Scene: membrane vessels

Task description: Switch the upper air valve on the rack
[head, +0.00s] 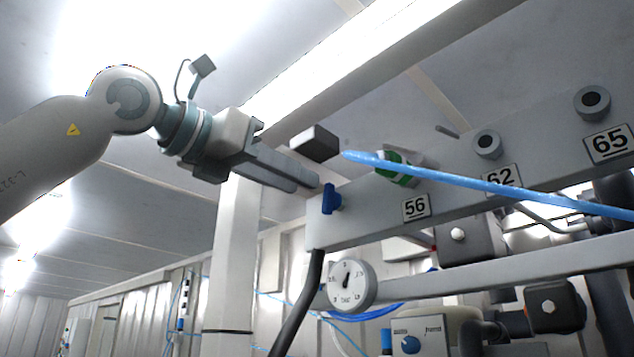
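A small blue valve handle (330,199) sits at the left end of the grey rack beam (365,217), left of the label 56. My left gripper (307,186) reaches in from the upper left. Its fingertips are very close to the blue handle, just up and left of it. Its two long grey fingers overlap in this view, so I cannot tell the gap between them or whether they touch the handle. Nothing is seen held between them. My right gripper is not in view.
A dark grey block (314,142) and a green-and-white fitting (393,168) sit by the beam's upper edge. A blue hose (470,183) crosses in front of the beam. A round gauge (351,285) hangs below. A pale post (235,255) stands left of the beam.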

